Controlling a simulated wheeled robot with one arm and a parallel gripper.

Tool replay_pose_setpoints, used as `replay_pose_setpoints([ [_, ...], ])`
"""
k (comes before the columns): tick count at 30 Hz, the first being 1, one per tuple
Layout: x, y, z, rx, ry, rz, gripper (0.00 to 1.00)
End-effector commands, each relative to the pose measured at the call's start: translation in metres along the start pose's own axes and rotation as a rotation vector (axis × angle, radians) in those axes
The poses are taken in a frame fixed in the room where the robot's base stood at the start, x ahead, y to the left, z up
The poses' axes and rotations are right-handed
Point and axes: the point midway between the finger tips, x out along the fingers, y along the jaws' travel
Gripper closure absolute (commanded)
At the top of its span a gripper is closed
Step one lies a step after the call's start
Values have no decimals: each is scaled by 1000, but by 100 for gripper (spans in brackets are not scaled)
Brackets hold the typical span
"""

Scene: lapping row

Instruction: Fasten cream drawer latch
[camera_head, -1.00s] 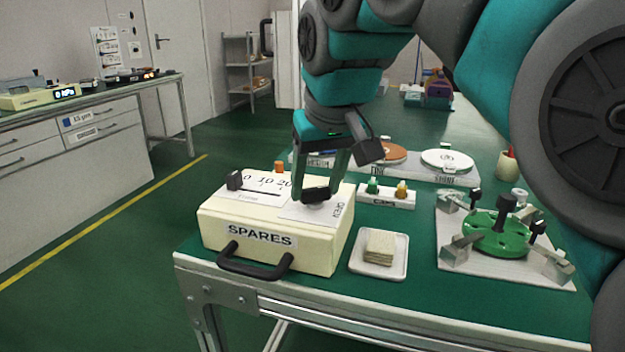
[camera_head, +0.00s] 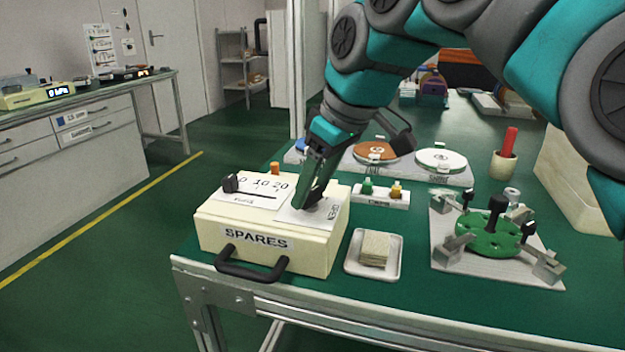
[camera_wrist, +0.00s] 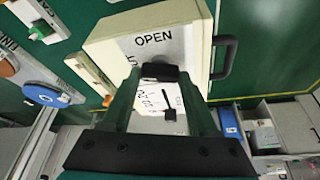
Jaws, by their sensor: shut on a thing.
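The cream drawer unit (camera_head: 262,258) labelled SPARES stands at the table's front left corner, with a black handle (camera_head: 252,272) on its front. Its latch, a black knob (camera_wrist: 160,72), sits on a white plate (camera_head: 292,216) on top. In the wrist view the plate (camera_wrist: 172,48) reads OPEN beyond the knob; a second word at its left is mostly hidden by a finger. My gripper (camera_head: 310,204) reaches down at a tilt and is shut on the knob, one finger on each side. In the head view the fingers largely hide the knob.
Left of the latch is a black slider (camera_head: 230,183) on a 0-10-20 scale. A holder (camera_head: 380,198) with green and amber pieces, a tray (camera_head: 352,268) of cream squares and a green clamping fixture (camera_head: 494,235) stand to the right. Green tabletop is free between them.

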Motion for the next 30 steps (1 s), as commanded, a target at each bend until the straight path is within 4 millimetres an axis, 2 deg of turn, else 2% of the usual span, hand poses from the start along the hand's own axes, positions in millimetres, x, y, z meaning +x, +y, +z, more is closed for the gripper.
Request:
replay_pose_setpoints([
  [6,-3,1,-2,-151,4,-62,96],
  [14,-1,2,-2,-269,3,-110,96],
  [30,0,2,-1,-321,3,-132,96],
])
